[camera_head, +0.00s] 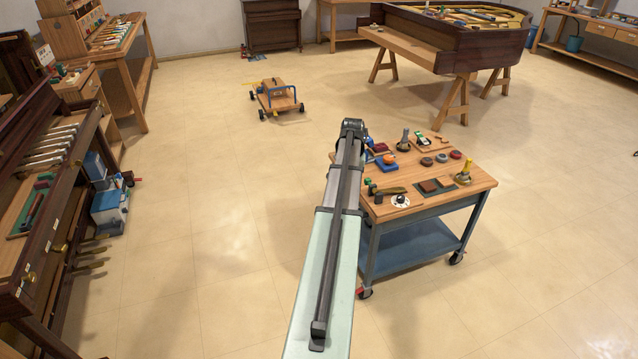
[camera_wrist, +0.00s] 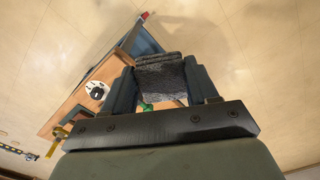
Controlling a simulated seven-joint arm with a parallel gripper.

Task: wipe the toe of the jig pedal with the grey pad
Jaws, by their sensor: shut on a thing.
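In the wrist view my gripper (camera_wrist: 162,84) is shut on the grey pad (camera_wrist: 162,76), a dark, speckled block held between both fingers. The pad hangs over the edge of the small cart, and I see no contact between it and anything below. In the head view my arm reaches to the cart's left side and the gripper is hidden behind it. A brass, lever-like piece (camera_head: 464,172) stands at the right of the cart top; I cannot tell for sure whether it is the jig pedal. A brass piece (camera_wrist: 61,132) also shows at the wrist view's lower left.
The cart's wooden top (camera_head: 430,208) carries several small parts, including a white disc (camera_head: 401,202) and dark round pieces (camera_head: 442,158). An upright piano (camera_head: 30,250) stands at the left. A low wheeled trolley (camera_head: 277,97) is farther back. Open floor surrounds the cart.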

